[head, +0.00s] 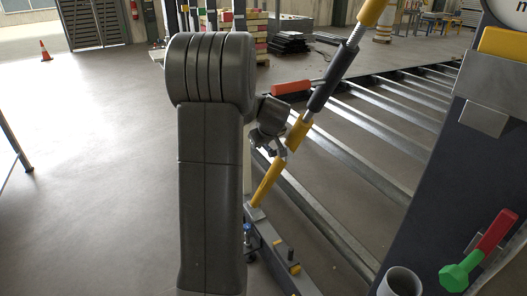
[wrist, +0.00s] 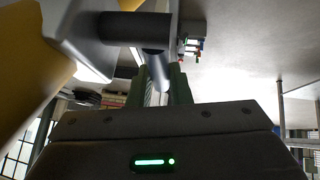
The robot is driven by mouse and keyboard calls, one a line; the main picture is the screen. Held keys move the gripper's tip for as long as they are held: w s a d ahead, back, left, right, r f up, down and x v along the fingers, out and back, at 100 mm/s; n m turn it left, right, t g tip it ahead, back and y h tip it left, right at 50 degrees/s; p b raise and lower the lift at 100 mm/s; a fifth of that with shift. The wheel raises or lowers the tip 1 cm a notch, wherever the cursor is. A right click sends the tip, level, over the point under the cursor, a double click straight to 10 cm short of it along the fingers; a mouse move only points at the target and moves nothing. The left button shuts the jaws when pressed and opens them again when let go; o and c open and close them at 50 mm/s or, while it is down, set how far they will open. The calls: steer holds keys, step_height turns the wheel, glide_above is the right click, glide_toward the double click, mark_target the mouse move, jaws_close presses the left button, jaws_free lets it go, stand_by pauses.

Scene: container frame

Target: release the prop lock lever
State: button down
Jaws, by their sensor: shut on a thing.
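The prop (head: 270,180) is a slanted yellow and black strut that rises from a foot on the frame's side rail to the upper right. My gripper (head: 278,149) is beside its lower yellow tube, partly hidden by my own arm. In the wrist view the fingers (wrist: 160,85) are closed around a thin grey rod, which looks like the lock lever (wrist: 156,68). It joins a dark cylindrical part (wrist: 135,28) beside the large yellow tube (wrist: 30,65). The lever is too small and covered to make out in the head view.
The frame's steel crossbars (head: 345,160) stretch away to the right. A red-orange block (head: 291,87) sits near its far side.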

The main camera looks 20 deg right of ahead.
mark_target(266, 148)
steer(key=shift+r+t+b, duration=0.2)
steer(key=shift+t+b, duration=0.1)
steer(key=c, duration=1.3)
jaws_free()
steer(key=shift+s, duration=0.1)
steer(key=shift+s+r, duration=0.15)
steer(key=shift+r, duration=0.15)
steer(key=v, duration=0.2)
steer(key=shift+s, duration=0.35)
steer(key=shift+s+a+b, duration=0.2)
steer(key=shift+s+b, duration=0.7)
steer(key=shift+s, duration=1)
steer(key=shift+s+a+b, duration=0.25)
steer(key=shift+s+b, duration=0.6)
steer(key=shift+s, duration=1.05)
steer(key=shift+s+a+b, duration=0.2)
steer(key=shift+s+b, duration=0.7)
steer(key=shift+s, duration=1)
steer(key=shift+c, duration=0.3)
